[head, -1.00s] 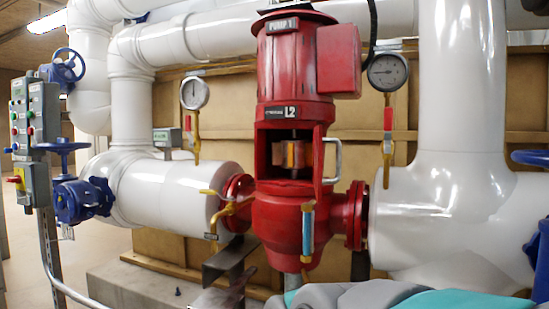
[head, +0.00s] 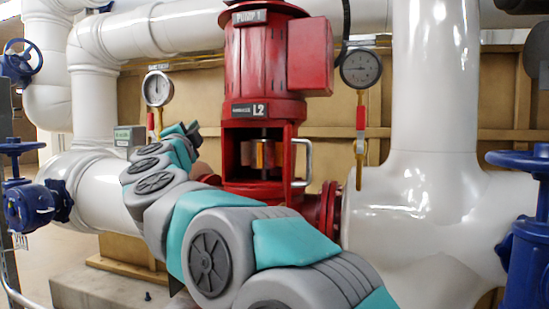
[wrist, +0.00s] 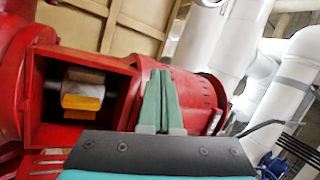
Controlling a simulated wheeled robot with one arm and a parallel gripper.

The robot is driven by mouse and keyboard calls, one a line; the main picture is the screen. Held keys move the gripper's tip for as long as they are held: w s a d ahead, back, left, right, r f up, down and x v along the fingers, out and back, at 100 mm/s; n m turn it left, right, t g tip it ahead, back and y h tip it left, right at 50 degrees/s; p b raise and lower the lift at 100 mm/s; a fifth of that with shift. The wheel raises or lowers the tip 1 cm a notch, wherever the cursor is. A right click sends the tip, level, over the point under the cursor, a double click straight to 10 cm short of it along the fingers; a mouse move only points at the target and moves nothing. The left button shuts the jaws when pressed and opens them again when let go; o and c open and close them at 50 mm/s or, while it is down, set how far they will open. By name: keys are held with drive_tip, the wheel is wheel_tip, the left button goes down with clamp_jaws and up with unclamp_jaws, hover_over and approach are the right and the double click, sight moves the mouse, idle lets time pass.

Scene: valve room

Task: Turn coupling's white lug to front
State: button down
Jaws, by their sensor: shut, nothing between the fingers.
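The coupling (head: 264,154) sits on the shaft inside the open window of the red pump (head: 266,65). Its orange-brown and grey faces show in the head view. In the wrist view the coupling (wrist: 82,92) lies sideways in the red window at the left, with a yellow-orange face and a paler grey part. I cannot tell a white lug apart for sure. My gripper (wrist: 158,80) is shut and empty, its green fingers together, in front of the pump body and right of the window in that view. In the head view my arm reaches to the window's left side, apart from the coupling.
The window has red frame walls and a grey bar handle (head: 305,165) at its right. Gauges (head: 157,89) and (head: 361,69) hang on both sides. White pipes (head: 435,90) and blue valves (head: 35,205) flank the pump.

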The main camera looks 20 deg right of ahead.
sight(265, 153)
drive_tip(key=s+d+f+m+g+h, duration=0.4)
drive_tip(key=d+f+m+g+h, duration=0.45)
drive_tip(key=m+g, duration=0.3)
drive_tip(key=shift+m, duration=0.35)
drive_tip(key=x, duration=0.7)
drive_tip(key=p+x, duration=0.1)
drive_tip(key=x, duration=0.6)
drive_tip(key=shift+s+d+r+p, duration=0.1)
drive_tip(key=shift+d+p, duration=0.2)
drive_tip(key=shift+d, duration=0.05)
drive_tip(key=shift+d+y, duration=0.1)
drive_tip(key=shift+y, duration=0.15)
drive_tip(key=shift+d+n+t, duration=0.3)
drive_tip(key=shift+n+t, duration=0.1)
drive_tip(key=shift+t, duration=0.15)
drive_tip(key=shift+d+n+t+y, duration=0.1)
drive_tip(key=shift+n+t+y, duration=0.2)
drive_tip(key=shift+t+y, duration=0.15)
